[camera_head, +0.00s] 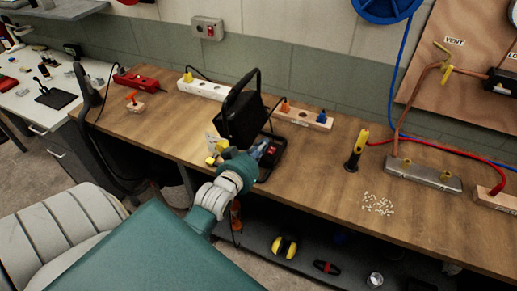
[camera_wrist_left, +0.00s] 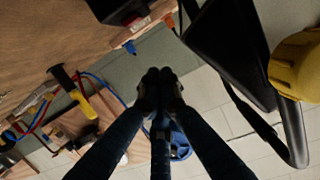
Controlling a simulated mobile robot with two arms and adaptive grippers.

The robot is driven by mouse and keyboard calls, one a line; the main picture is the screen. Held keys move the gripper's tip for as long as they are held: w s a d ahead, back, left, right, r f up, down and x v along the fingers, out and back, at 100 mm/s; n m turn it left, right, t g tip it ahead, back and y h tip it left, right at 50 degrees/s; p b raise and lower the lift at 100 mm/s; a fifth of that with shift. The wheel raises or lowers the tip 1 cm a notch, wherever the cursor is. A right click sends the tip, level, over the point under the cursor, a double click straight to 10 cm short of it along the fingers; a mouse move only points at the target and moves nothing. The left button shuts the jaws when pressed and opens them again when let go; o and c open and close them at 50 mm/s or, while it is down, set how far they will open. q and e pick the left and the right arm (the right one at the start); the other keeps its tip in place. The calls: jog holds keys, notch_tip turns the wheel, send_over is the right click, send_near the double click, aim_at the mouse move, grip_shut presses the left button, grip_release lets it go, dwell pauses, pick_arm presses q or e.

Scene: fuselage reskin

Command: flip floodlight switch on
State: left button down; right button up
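The black floodlight (camera_head: 241,121) stands on the wooden workbench (camera_head: 325,165), with a handle on top and yellow knobs at its side. A red switch (camera_head: 272,149) shows on its dark base. My left gripper (camera_head: 268,154) is close in front of the floodlight, beside the switch; contact cannot be told. In the left wrist view its fingertips (camera_wrist_left: 160,80) are together with nothing visible between them. The floodlight (camera_wrist_left: 229,45) is at the right there, and a black box with red on it is at the top edge (camera_wrist_left: 128,12). My right gripper is not in view.
A white power strip (camera_head: 203,90) and a wooden block with orange and blue plugs (camera_head: 303,119) lie behind the floodlight. A yellow-handled tool (camera_head: 356,150), white pellets (camera_head: 378,204) and a metal manifold (camera_head: 423,175) are to the right. A red-buttoned wall box (camera_head: 208,29) is above.

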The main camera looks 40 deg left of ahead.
pick_arm(q)
jog(key=v, duration=0.2)
jog(key=shift+s+r, duration=0.2)
jog(key=shift+r, duration=0.05)
dwell(0.4)
